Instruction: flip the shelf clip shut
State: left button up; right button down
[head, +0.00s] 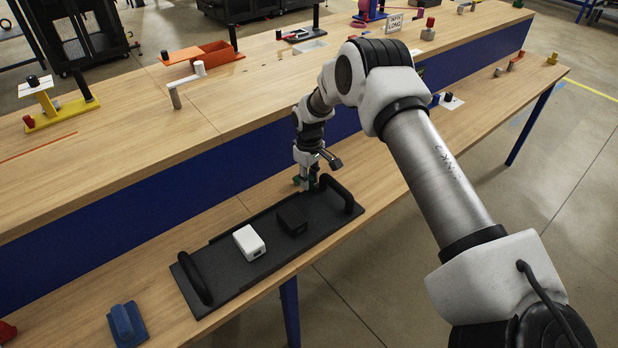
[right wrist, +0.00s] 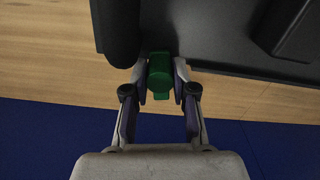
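A small green clip (right wrist: 159,75) sits at the edge of a black tray (head: 250,264), beside the tray's far-right handle. In the head view only bits of its green (head: 298,181) show beside the gripper. My right gripper (right wrist: 160,73) points down at the tray's back edge, with one finger on each side of the clip. The fingers look closed against its sides. The clip's hinge and underside are hidden, and I cannot tell whether it is flipped shut. My left gripper is not in view.
A white block (head: 249,243) and a black block (head: 292,221) sit on the tray, between its two black handles. A blue piece (head: 127,324) lies at the lower left. The raised back shelf (head: 215,115) stands close behind my right gripper.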

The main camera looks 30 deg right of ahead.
jog(key=shift+a+m, duration=0.2)
jog(key=shift+m, duration=0.2)
jog(key=shift+a+m+p, duration=0.25)
jog(key=shift+m+p, duration=0.05)
jog(key=shift+m, duration=0.5)
jog(key=shift+f, duration=0.1)
jog(key=c, duration=0.9)
grip_release()
jog(key=shift+c, duration=0.2)
